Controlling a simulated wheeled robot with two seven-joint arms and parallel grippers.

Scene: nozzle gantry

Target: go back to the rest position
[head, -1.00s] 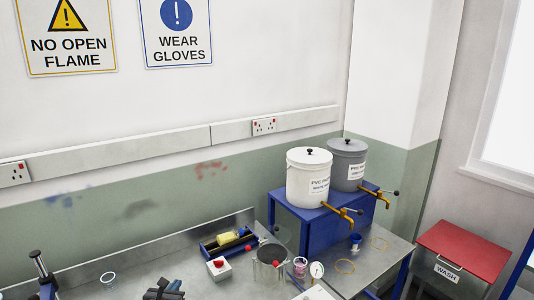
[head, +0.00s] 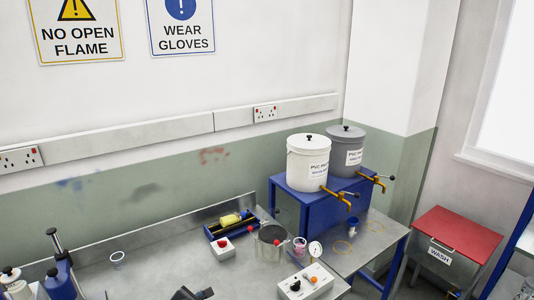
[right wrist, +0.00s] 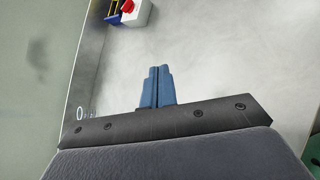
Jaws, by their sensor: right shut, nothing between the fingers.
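My right gripper (right wrist: 157,88) shows in the right wrist view with its two blue fingers together and nothing between them. It is over the bare metal bench (right wrist: 215,60). In the head view only a dark bit of the right gripper (head: 184,294) shows at the bottom edge; the rest is cut off. My left gripper is in neither view.
A red-button box (head: 222,248), blue tray (head: 230,226), clear beaker (head: 271,243) and control box (head: 305,283) stand on the bench. A ring (head: 118,257) lies left. White (head: 307,165) and grey (head: 345,150) tubs stand on a blue stand (head: 320,212). Bottles (head: 60,282) stand front left.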

